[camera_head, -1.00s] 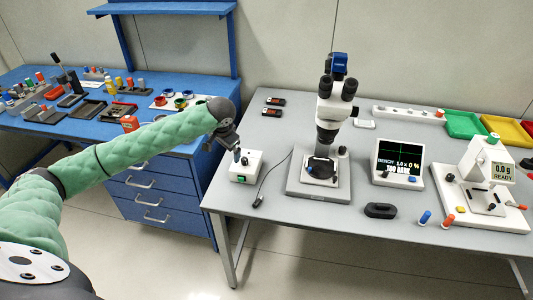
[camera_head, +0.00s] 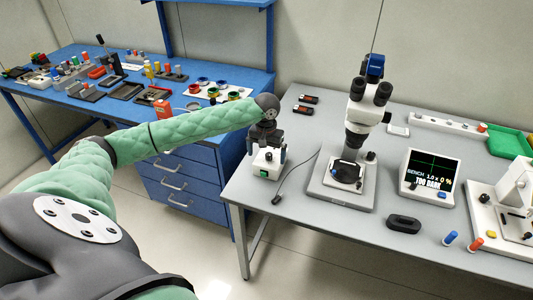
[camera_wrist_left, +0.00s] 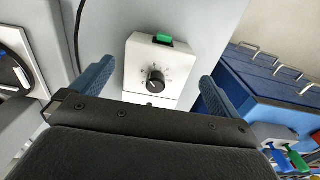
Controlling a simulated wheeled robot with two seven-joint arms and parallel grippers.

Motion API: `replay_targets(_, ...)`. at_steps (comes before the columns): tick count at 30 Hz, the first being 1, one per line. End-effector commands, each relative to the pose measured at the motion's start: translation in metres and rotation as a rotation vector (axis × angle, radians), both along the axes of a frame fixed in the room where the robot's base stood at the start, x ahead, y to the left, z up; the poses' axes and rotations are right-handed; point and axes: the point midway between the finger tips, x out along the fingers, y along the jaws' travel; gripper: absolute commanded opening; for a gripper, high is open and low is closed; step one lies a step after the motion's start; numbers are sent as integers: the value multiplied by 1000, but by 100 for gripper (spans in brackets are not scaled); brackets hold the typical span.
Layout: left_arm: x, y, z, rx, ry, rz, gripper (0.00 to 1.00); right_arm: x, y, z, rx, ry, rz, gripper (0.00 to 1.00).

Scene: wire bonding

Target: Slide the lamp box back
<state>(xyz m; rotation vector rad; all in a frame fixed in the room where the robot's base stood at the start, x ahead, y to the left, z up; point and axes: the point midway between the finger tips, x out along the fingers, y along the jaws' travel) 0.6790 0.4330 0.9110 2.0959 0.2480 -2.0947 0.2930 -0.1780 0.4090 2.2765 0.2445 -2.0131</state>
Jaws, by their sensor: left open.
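The lamp box (camera_head: 266,168) is a small white box with a green switch on its front, at the left end of the grey table (camera_head: 300,217). In the left wrist view the lamp box (camera_wrist_left: 152,70) shows its black dial and green switch. My left gripper (camera_head: 270,152) is over the lamp box in the head view. In the wrist view its blue fingers (camera_wrist_left: 150,85) are apart, one on each side of the box, with gaps visible. Contact with the box is not seen. My right gripper is not in view.
A black cable (camera_head: 293,177) lies right of the lamp box. The microscope (camera_head: 352,140) stands on its base further right. A display reading TOO DARK (camera_head: 431,176) is beyond it. The blue bench (camera_head: 180,130) is to the left.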

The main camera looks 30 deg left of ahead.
Motion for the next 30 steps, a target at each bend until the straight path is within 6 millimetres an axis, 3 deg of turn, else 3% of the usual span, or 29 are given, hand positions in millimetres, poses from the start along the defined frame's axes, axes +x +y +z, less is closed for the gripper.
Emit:
replay_targets(5, 0, 0, -10, 1, 1, 0, 100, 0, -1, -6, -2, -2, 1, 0)
replay_targets(18, 0, 0, -65, 0, 1, -1, 100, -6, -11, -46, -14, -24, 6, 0)
replay_targets(30, 0, 0, -78, 1, 0, -2, 100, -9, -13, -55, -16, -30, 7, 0)
